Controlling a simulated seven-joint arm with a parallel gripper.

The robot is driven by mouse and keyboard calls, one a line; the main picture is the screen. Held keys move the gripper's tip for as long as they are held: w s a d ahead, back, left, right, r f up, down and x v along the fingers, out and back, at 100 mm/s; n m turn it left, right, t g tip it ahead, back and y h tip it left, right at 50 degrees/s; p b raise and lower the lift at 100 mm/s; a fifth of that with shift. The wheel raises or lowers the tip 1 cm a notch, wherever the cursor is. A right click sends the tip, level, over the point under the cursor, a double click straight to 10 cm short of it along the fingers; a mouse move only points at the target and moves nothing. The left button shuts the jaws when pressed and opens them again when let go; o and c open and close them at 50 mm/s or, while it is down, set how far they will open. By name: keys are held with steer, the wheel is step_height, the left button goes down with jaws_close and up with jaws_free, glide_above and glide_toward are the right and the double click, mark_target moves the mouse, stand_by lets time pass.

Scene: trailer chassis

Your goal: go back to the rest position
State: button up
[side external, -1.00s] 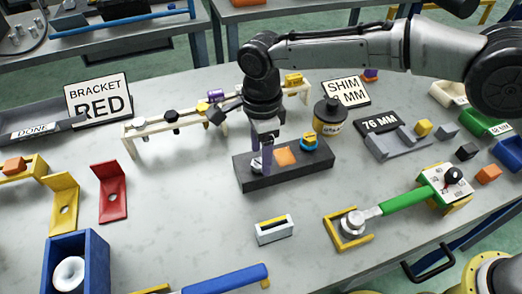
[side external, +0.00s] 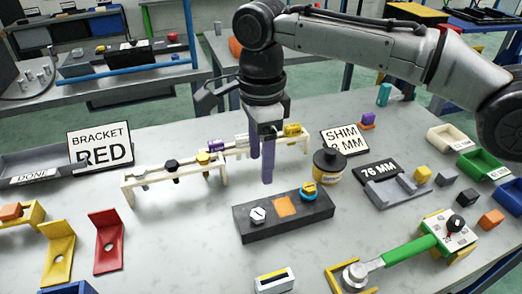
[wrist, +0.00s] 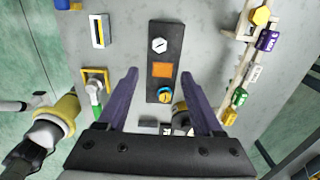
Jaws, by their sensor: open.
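My gripper (side external: 268,181) hangs in the air above the dark block (side external: 290,227), with its purple fingers pointing down. In the wrist view the two fingers of my gripper (wrist: 159,73) are spread wide with nothing between them. The block also shows in the wrist view (wrist: 164,30), below the fingers. On it are a silver hexagonal piece (side external: 258,215) at the left end, an orange square (side external: 286,205) in the middle and a blue round piece with a yellow top (side external: 309,190) at the right end. My gripper touches none of them.
A rack (side external: 128,190) with coloured pieces stands behind the block. A black-lidded jar (side external: 329,168) and a grey 76 MM fixture (side external: 385,195) are to the right. A green-handled tool (side external: 405,247) lies at front right. Red (side external: 108,255) and yellow (side external: 58,262) brackets stand at left.

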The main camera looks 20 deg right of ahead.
steer(key=shift+r, duration=0.55)
